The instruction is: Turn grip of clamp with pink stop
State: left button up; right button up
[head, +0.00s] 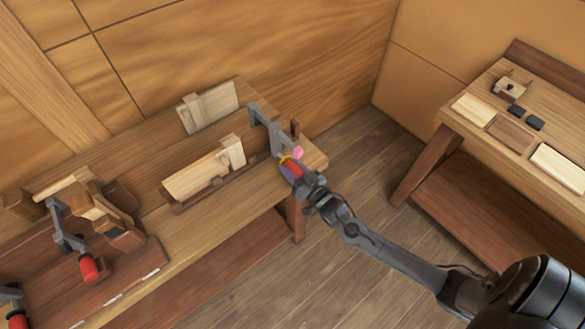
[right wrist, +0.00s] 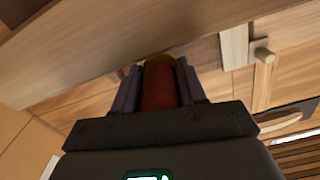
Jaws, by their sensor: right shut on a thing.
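The clamp (head: 278,137) with the pink stop (head: 298,152) stands at the right end of the workbench, its grey bar reaching back over the bench top. Its red grip (head: 291,170) points toward the front right, with a yellow band at its upper end. My right gripper (head: 297,174) is shut on the red grip. In the right wrist view, the red grip (right wrist: 160,88) sits between the two dark fingers (right wrist: 159,84), and its yellow end shows beyond them. The clamp's bar and pink stop cannot be made out in that view. My left gripper is not in view.
A tray (head: 225,185) with a pale board lies left of the clamp. Another pale board piece (head: 208,107) stands behind. Another clamp with a red grip (head: 88,267) is at the lower left. A side table (head: 550,120) stands at the right, with open floor (head: 350,160) between.

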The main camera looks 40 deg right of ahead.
jog(key=shift+r+n+p, duration=0.15)
jog(key=shift+n+p, duration=0.75)
jog(key=shift+n, duration=0.4)
jog(key=n+p, duration=0.2)
jog(key=n, duration=0.2)
jog(key=shift+d+n, duration=0.1)
jog(key=shift+n, duration=0.2)
jog(key=n+p, duration=0.2)
jog(key=n, duration=0.2)
jog(key=shift+n, duration=0.3)
jog(key=n+p, duration=0.1)
jog(key=n, duration=0.3)
jog(key=shift+p, duration=0.35)
jog(key=n+p, duration=0.1)
jog(key=n, duration=0.3)
jog(key=shift+r, duration=0.1)
jog(key=n+p, duration=0.1)
jog(key=n, duration=0.2)
jog(key=shift+n, duration=0.4)
jog(key=n+p, duration=0.1)
jog(key=n, duration=0.2)
jog(key=shift+n+p, duration=0.65)
jog(key=shift+n, duration=0.95)
